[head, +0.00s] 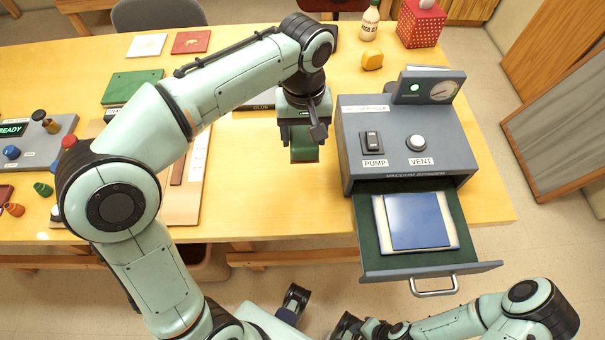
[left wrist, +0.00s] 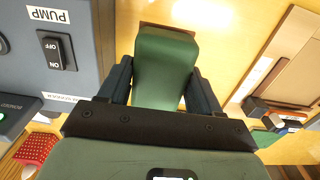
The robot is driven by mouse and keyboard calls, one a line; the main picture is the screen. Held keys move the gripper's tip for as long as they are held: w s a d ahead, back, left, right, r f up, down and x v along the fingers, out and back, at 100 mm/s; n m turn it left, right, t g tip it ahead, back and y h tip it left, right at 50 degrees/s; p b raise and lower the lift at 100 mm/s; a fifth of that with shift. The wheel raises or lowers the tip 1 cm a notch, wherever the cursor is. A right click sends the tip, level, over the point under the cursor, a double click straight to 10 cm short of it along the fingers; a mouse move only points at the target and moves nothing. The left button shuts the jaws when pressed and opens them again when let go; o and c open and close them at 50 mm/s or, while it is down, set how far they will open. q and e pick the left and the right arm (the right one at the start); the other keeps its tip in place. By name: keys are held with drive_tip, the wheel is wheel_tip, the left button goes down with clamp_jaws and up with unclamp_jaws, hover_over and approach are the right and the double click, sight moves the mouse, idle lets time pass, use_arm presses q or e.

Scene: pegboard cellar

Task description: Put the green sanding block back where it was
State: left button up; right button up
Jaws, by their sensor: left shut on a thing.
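My left gripper (head: 304,128) is shut on the green sanding block (head: 304,148), and it hangs beside the left side of the grey machine. The block has a thin reddish lower edge in the head view. In the left wrist view the block (left wrist: 165,62) sits between the two dark fingers of my left gripper (left wrist: 163,85). The part of the table behind the block and arm is hidden. My right gripper (head: 345,326) is low at the bottom edge, away from the table; its fingers are unclear.
The grey machine (head: 361,168) has PUMP and VENT controls and an open drawer (head: 372,262) holding a blue plate (head: 415,222). A yellow lump (head: 372,60), a bottle (head: 369,22) and a red dotted box (head: 420,28) stand behind it.

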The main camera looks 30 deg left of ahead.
sight(303, 144)
use_arm(q)
wheel_tip(303, 144, down, 10)
drive_tip(key=shift+f+b, duration=0.15)
drive_tip(key=shift+b, duration=0.8)
drive_tip(key=shift+f+b, duration=0.4)
drive_tip(key=shift+f, duration=2.15)
drive_tip(key=shift+f, duration=0.15)
drive_tip(key=o, duration=1)
wheel_tip(303, 144, up, 12)
drive_tip(key=shift+r+p, duration=0.2)
drive_tip(key=shift+p, duration=0.95)
